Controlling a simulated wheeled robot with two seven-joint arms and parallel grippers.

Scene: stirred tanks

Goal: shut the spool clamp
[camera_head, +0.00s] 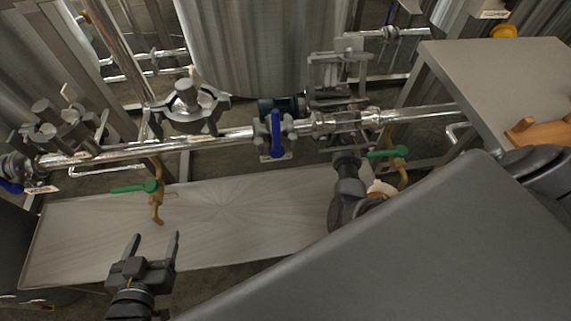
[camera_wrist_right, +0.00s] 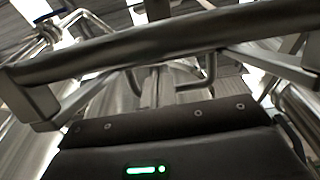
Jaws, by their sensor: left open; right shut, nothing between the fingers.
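The spool (camera_head: 345,120) is a short shiny section in the long horizontal pipe, right of the blue-handled valve. Grey metal clamp parts (camera_head: 338,72) stand up behind and above it; I cannot tell from here how far the clamp is closed. My right gripper (camera_head: 343,149) is at the near side of the spool, dark, with its fingertips hard to make out. It is shut with nothing visible in it. In the right wrist view a grey bar (camera_wrist_right: 160,45) crosses close in front of it. My left gripper (camera_head: 146,248) is open and empty, low over the bench's front edge.
The blue valve handle (camera_head: 276,133) stands upright beside the spool. Green-handled taps hang below the pipe at the left (camera_head: 135,188) and right (camera_head: 382,153). A bare metal bench (camera_head: 225,210) lies below. A grey table (camera_head: 490,75) stands at right, a steel tank (camera_head: 260,45) behind.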

